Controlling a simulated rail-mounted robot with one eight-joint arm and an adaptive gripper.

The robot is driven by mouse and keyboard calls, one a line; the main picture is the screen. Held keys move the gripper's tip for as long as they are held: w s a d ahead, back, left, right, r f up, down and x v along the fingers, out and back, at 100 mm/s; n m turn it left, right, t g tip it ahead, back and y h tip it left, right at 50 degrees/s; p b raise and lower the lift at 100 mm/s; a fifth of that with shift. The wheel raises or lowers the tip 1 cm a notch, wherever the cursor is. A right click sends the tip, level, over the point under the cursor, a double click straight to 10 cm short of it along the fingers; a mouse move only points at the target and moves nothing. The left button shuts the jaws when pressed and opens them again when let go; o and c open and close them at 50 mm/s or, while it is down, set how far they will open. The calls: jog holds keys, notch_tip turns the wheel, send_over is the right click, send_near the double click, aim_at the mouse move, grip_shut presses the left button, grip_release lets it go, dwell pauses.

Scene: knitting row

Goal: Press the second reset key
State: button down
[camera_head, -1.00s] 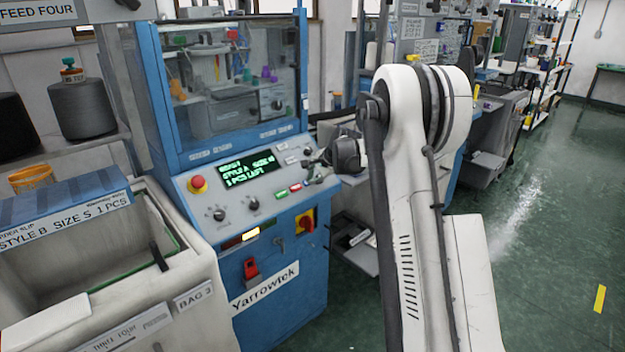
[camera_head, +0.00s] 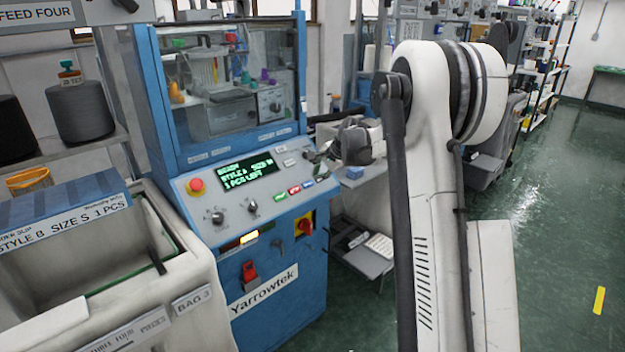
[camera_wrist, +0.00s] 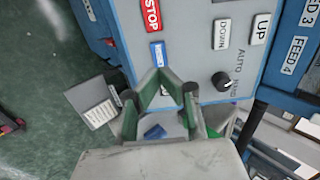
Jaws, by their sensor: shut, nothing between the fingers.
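The knitting machine's sloped control panel (camera_head: 240,205) carries a green key (camera_head: 280,196), a red STOP key (camera_head: 294,190) and a blue key (camera_head: 307,183) in a row. The wrist view shows the red STOP key (camera_wrist: 151,15) and the blue key (camera_wrist: 157,53) beside it; the blue key's lettering is too small to read. My gripper (camera_head: 322,154) is beside the panel's right edge, close to the blue key. In the wrist view my gripper (camera_wrist: 172,80) is shut and empty, its tips just below the blue key in the picture. Contact with the key cannot be seen.
Near the keys are the UP button (camera_wrist: 261,28), DOWN button (camera_wrist: 222,34) and a black knob (camera_wrist: 222,81). A red mushroom button (camera_head: 196,185) and a lit display (camera_head: 248,169) are on the panel. A grey bin (camera_head: 185,262) stands left; green floor (camera_head: 550,220) is open right.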

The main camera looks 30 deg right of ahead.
jog(key=v, duration=0.7)
dwell(0.6)
jog(key=s+a+r+n+h, duration=0.1)
jog(key=s+a+r+n, duration=0.35)
jog(key=s+a, duration=0.5)
jog(key=s+a+r+n, duration=0.3)
jog(key=s+a+r, duration=0.2)
jog(key=s+a, duration=0.45)
jog(key=s+a+f+n, duration=0.2)
jog(key=s, duration=0.5)
jog(key=s+a+f+n, duration=0.2)
jog(key=s+a+n, duration=0.1)
jog(key=s, duration=0.5)
jog(key=s+a+f+n+h, duration=0.1)
jog(key=s+a+f+n, duration=0.1)
jog(key=s, duration=0.6)
jog(key=shift+s+a+f, duration=0.2)
jog(key=shift+a+f, duration=0.2)
jog(key=shift+a, duration=0.25)
